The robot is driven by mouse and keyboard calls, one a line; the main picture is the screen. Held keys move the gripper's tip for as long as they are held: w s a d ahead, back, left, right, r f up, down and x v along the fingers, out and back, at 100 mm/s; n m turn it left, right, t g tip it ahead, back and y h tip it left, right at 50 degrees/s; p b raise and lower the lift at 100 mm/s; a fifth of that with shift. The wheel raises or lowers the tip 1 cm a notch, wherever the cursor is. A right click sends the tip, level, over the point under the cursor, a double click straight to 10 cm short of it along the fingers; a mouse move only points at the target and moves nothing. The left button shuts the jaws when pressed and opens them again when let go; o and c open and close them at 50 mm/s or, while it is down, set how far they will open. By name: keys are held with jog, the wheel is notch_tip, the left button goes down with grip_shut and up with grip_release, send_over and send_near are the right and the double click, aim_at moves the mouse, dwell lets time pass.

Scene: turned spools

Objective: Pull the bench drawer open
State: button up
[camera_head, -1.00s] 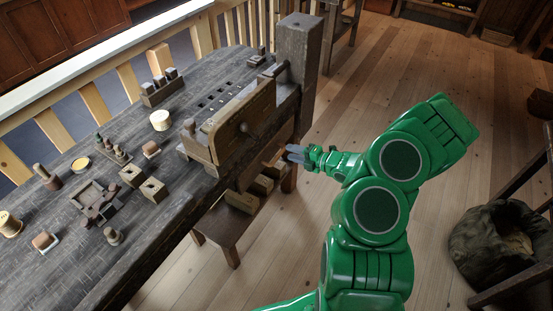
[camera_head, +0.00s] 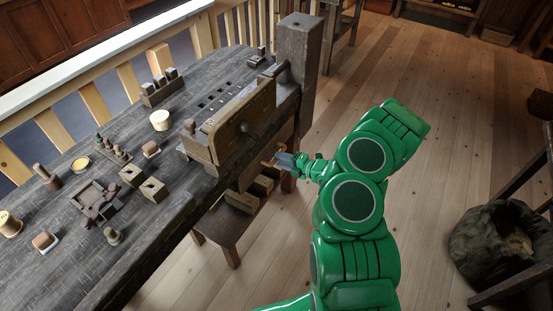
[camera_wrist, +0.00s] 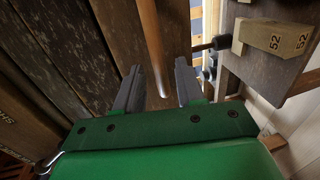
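The workbench (camera_head: 150,215) runs along the left in the head view. Below its right edge, a brown panel (camera_head: 282,138) shows behind my gripper; I cannot clearly tell the drawer's outline. A copper-brown bar (camera_head: 268,164), apparently the drawer handle, sticks out there. My gripper (camera_head: 281,160) is at this bar under the bench edge. In the wrist view, my gripper (camera_wrist: 158,66) has its two grey fingers apart. The bar (camera_wrist: 150,40) runs down between them, with a gap on either side. Dark planks (camera_wrist: 50,55) fill the left behind the fingers.
A wooden vise jaw (camera_head: 240,125) and a thick post (camera_head: 297,50) stand just above and behind my gripper. Wooden blocks (camera_head: 242,201) lie below on a stool (camera_head: 222,228). A block marked 52 (camera_wrist: 272,38) is right in the wrist view. Open floor (camera_head: 440,90) lies right.

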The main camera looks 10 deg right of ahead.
jog(key=shift+x, duration=1.5)
grip_shut()
